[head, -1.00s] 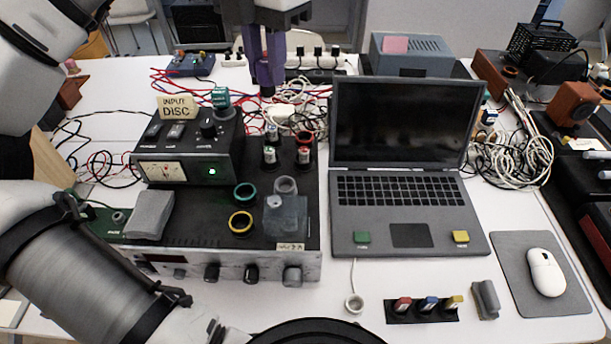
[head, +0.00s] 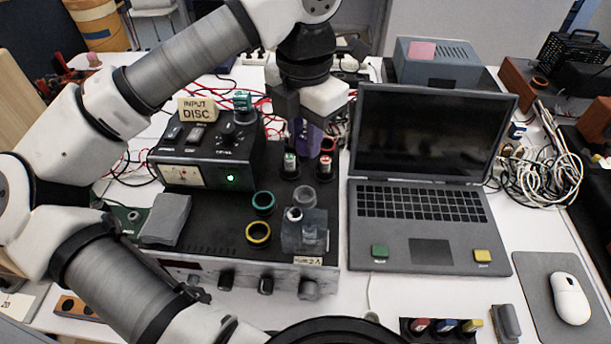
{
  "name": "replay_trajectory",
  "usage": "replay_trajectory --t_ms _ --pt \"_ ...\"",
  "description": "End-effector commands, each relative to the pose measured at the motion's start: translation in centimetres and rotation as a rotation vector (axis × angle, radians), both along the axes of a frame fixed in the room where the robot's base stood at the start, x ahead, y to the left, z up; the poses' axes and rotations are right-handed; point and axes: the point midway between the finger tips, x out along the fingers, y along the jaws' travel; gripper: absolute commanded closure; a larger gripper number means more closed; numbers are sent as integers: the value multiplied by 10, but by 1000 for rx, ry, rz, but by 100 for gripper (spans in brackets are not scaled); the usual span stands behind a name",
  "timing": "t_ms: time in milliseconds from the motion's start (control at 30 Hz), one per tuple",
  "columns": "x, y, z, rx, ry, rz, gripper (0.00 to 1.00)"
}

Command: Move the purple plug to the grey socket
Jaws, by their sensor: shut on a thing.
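My gripper (head: 305,112) is shut on the purple plug (head: 305,138), above the back right of the black-topped device. The plug hangs down from the fingers, and its lower end is hidden behind the standing plugs. The grey socket (head: 304,197) looks like a grey ring on the device top, nearer the front than the gripper and apart from the plug. A teal ring (head: 263,202) is to its left and a yellow ring (head: 258,234) is at its front left. A clear block (head: 304,232) stands just in front of it.
A green-marked plug (head: 290,166) and a red-marked plug (head: 325,166) stand behind the grey ring. The INPUT DISC box (head: 205,155) is at the left. An open laptop (head: 430,150) stands close on the right. A grey block (head: 165,218) lies at the front left.

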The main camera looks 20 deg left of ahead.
Motion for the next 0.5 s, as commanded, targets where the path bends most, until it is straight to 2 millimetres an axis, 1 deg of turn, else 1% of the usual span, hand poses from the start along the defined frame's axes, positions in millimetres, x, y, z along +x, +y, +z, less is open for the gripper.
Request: replay_trajectory --t_ms 33,100,200,367,500 --pt "-1 0 -13 -4 2 -1 99" --pt "-1 0 -29 -3 3 0 99" --pt "-1 -1 -46 -3 2 0 99" --pt "0 0 -60 -2 1 2 99" --pt "0 0 -79 -3 2 1 99"
